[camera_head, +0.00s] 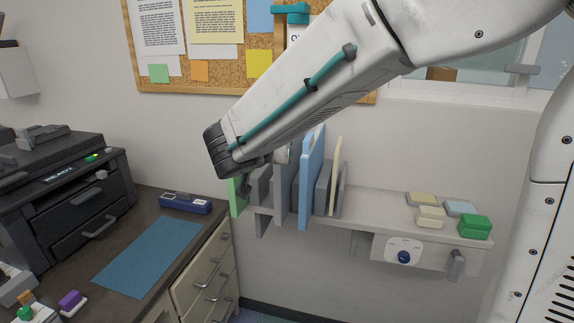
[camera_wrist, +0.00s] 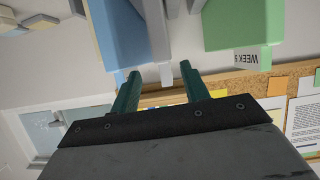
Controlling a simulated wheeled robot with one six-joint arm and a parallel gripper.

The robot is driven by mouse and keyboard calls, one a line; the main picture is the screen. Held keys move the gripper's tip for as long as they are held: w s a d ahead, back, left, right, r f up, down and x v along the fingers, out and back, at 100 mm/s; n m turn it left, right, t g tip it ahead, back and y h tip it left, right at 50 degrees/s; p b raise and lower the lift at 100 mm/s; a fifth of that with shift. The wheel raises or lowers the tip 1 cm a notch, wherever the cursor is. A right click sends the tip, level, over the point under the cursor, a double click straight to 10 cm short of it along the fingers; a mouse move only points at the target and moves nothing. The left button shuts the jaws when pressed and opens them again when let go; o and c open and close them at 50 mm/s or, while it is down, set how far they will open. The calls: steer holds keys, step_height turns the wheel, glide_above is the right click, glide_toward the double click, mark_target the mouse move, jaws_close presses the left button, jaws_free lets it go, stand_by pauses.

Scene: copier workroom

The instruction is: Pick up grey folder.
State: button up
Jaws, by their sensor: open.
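In the head view my arm hides the fingers and much of the folder row. The blue folder (camera_head: 312,180) and part of the green folder (camera_head: 238,197) show below it.
Grey dividers (camera_head: 260,188) and a cream folder (camera_head: 335,175) stand close by on the wall shelf (camera_head: 385,213). Small blocks, including a green one (camera_head: 474,227), sit at its right. A black printer (camera_head: 62,195) and blue mat (camera_head: 148,257) are on the counter at left.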

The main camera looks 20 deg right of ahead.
steer(key=x, duration=0.8)
steer(key=shift+w+a, duration=0.15)
steer(key=shift+w, duration=0.05)
steer(key=shift+f, duration=0.1)
jaws_close()
